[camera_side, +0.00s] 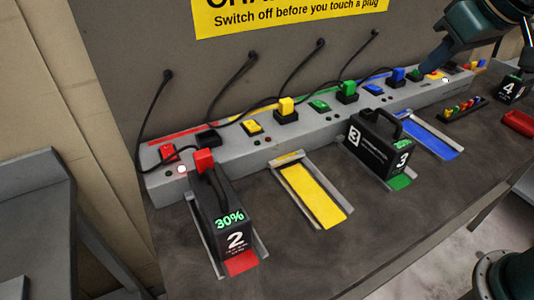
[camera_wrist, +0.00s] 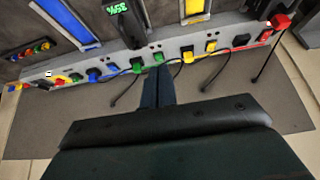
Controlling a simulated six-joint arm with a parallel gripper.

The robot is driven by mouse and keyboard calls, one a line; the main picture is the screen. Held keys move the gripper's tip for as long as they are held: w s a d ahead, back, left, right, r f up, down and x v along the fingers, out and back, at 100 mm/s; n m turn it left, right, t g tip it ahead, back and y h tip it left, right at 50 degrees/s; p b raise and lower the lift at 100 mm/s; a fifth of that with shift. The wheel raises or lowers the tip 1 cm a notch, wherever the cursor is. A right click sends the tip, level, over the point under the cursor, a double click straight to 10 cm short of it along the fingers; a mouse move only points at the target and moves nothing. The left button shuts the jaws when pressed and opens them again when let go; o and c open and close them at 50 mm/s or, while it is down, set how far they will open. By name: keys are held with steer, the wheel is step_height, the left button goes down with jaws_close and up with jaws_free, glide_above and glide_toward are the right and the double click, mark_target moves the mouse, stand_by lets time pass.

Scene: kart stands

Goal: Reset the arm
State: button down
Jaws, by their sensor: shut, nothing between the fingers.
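My gripper (camera_side: 426,76) is at the upper right of the side view, in front of the right part of the grey charging strip (camera_side: 218,158). In the wrist view its dark blue fingers (camera_wrist: 158,72) are together with nothing between them. They overlap the view of the strip near a green plug (camera_wrist: 136,65); whether they touch anything there, I cannot tell. My arm hides part of the wall and strip's right end.
Battery 2 (camera_side: 236,238) reads 30% in the red bay, a red plug (camera_side: 204,161) at its top. Battery 3 (camera_side: 376,150) stands in the green bay. The yellow bay (camera_side: 315,195) and blue bay (camera_side: 428,138) are empty. Black cables arch from the wall. Battery 4 (camera_side: 510,88) stands far right.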

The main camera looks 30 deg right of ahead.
steer(key=s+d+f, duration=0.2)
steer(key=s+f, duration=0.1)
steer(key=s, duration=0.4)
steer(key=s+d+f, duration=0.2)
steer(key=s+f, duration=0.1)
steer(key=s, duration=0.3)
steer(key=shift+s+f, duration=0.35)
steer(key=shift+s, duration=0.05)
